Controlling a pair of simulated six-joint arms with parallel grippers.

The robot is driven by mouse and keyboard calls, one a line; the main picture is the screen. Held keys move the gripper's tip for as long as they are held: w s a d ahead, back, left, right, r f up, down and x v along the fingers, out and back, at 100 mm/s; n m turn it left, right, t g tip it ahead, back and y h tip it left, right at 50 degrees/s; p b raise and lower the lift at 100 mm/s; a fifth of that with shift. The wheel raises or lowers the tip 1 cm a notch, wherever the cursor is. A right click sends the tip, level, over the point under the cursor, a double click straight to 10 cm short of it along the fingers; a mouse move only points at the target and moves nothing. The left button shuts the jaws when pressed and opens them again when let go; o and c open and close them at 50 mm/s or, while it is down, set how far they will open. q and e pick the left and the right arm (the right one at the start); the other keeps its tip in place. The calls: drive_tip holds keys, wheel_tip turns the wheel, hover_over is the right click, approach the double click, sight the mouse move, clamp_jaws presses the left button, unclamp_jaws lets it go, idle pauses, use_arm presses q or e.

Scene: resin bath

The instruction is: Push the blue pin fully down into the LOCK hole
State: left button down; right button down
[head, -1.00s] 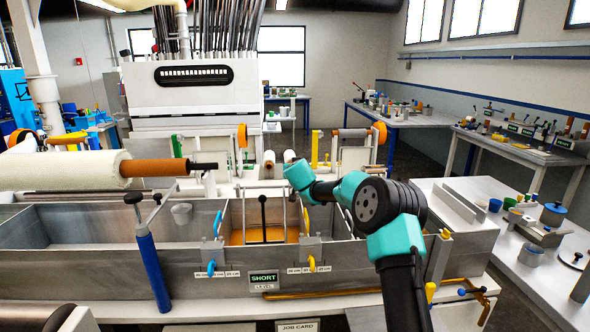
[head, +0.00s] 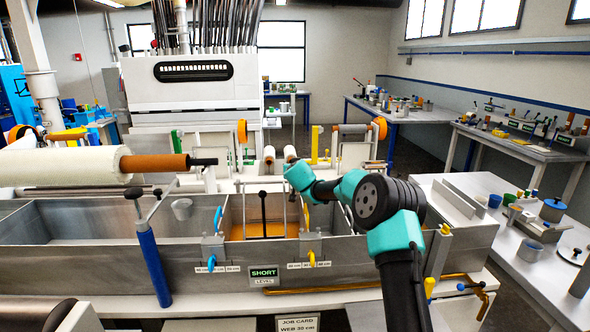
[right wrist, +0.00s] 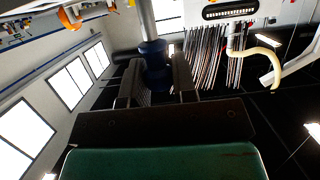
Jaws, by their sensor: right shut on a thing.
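In the right wrist view my right gripper (right wrist: 157,92) is shut on a dark blue piece (right wrist: 153,58) with a grey shaft. I cannot tell whether this piece is the blue pin. In the head view my right arm reaches left over the bath, and its fingertips are not clearly seen. A light blue pin-like handle (head: 218,218) stands at the bracket left of the amber section, with a blue knob (head: 212,264) on the front wall below. I cannot read a LOCK label or make out its hole. My left gripper is not in view.
The metal bath (head: 120,263) spans the front, with an amber section crossed by a black T-handled rod (head: 263,212). A tall blue post (head: 150,260) stands in front at left. Yellow handles (head: 307,215) sit right of the amber section. A SHORT sign (head: 264,273) is on the front wall.

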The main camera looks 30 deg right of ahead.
drive_tip(key=shift+f, duration=0.8)
drive_tip(key=c, duration=0.8)
unclamp_jaws()
drive_tip(key=v, duration=1.7)
drive_tip(key=shift+s+a+r, duration=0.1)
drive_tip(key=shift+s+a, duration=0.05)
drive_tip(key=shift+a, duration=0.1)
